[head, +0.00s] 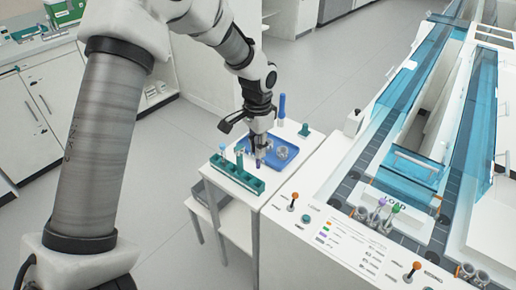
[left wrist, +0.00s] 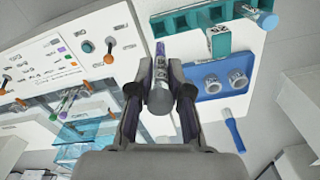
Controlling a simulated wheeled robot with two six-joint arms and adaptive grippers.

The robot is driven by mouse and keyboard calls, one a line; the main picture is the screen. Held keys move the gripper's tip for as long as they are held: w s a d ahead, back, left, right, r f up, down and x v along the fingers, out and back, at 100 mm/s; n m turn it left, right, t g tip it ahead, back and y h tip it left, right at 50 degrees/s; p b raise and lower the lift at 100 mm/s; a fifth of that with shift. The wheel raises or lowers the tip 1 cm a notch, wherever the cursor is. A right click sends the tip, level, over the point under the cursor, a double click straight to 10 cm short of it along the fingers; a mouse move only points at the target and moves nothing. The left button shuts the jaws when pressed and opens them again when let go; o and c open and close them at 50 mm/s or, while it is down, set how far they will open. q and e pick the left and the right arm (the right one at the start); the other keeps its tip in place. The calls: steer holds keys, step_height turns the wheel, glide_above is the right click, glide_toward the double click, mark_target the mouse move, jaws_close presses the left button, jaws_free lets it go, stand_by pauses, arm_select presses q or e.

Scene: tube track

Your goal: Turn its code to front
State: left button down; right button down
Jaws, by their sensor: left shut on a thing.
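My left gripper (head: 259,152) is shut on a tube (left wrist: 158,88) with a purple end, held over the small white side table. In the left wrist view, the tube sits between the two fingers (left wrist: 160,105), with its purple end (left wrist: 160,48) pointing away. Dark marks show on the tube's side near that end; I cannot tell whether they are its code. In the head view, only the purple end (head: 258,163) shows clearly below the fingers. My right gripper is not in view.
A green rack (head: 236,176) with tubes stands close to the held tube. A blue tray (head: 270,143) holds grey round holders (head: 281,153). A blue upright handle (head: 282,106) stands behind. The track machine (head: 345,160) with its load bay lies to the right.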

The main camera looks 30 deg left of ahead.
mark_target(258, 168)
arm_select(q)
steer(key=shift+f+b, duration=1.5)
steer(key=shift+f, duration=3.15)
steer(key=shift+r+n+p, duration=0.15)
steer(key=shift+n+p, duration=0.65)
steer(key=shift+n, duration=0.4)
steer(key=n+p, duration=0.1)
steer(key=n, duration=0.2)
steer(key=shift+n+p, duration=0.3)
steer(key=shift+n, duration=0.3)
